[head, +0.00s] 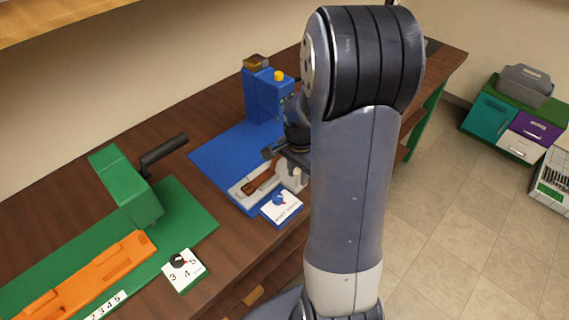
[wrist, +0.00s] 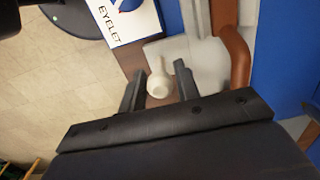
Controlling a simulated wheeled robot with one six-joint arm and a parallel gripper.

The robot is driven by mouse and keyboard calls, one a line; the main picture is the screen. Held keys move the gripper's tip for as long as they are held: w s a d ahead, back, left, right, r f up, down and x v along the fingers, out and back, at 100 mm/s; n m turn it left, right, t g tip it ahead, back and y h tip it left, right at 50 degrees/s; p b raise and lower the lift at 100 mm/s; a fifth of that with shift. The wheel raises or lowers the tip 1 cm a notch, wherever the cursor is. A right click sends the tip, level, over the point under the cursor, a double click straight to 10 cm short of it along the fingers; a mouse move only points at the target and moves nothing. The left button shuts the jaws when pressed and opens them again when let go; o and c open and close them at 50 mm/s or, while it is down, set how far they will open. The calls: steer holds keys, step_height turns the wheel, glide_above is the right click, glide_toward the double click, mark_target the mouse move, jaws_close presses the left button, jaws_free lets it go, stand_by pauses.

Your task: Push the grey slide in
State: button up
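The grey slide (head: 238,194) lies on the blue station at the table's front edge, with a brown strap (head: 262,179) on it. The slide shows as a pale grey plate in the wrist view (wrist: 207,62), beside the brown strap (wrist: 237,60). A cream knob (wrist: 160,82) stands at the slide's near end; it also shows in the head view (head: 293,178). My gripper (wrist: 159,72) is open, with one finger on each side of the knob. I cannot tell whether either finger touches it. In the head view my arm hides most of the gripper.
A blue press (head: 264,95) with a yellow button stands behind the slide. A white card with a blue dial (head: 281,206) lies next to it, marked EYELET in the wrist view. A green station (head: 125,185) with an orange piece (head: 85,277) is to the left.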

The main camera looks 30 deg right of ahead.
steer(key=c, duration=0.4)
steer(key=shift+w+a, duration=0.3)
steer(key=shift+w, duration=0.55)
steer(key=shift+w+a+p, duration=0.3)
steer(key=shift+w+a, duration=0.4)
steer(key=shift+w, duration=1.15)
steer(key=shift+w+a+p, duration=0.3)
steer(key=shift+w+a, duration=0.35)
steer(key=shift+w, duration=1.15)
steer(key=shift+w+a+p, duration=0.3)
steer(key=shift+w+a, duration=0.4)
steer(key=shift+w, duration=1.15)
steer(key=shift+o, duration=0.2)
steer(key=shift+w, duration=0.1)
steer(key=shift+o, duration=0.5)
steer(key=shift+w+r, duration=0.1)
steer(key=o, duration=0.6)
steer(key=shift+w+a, duration=0.1)
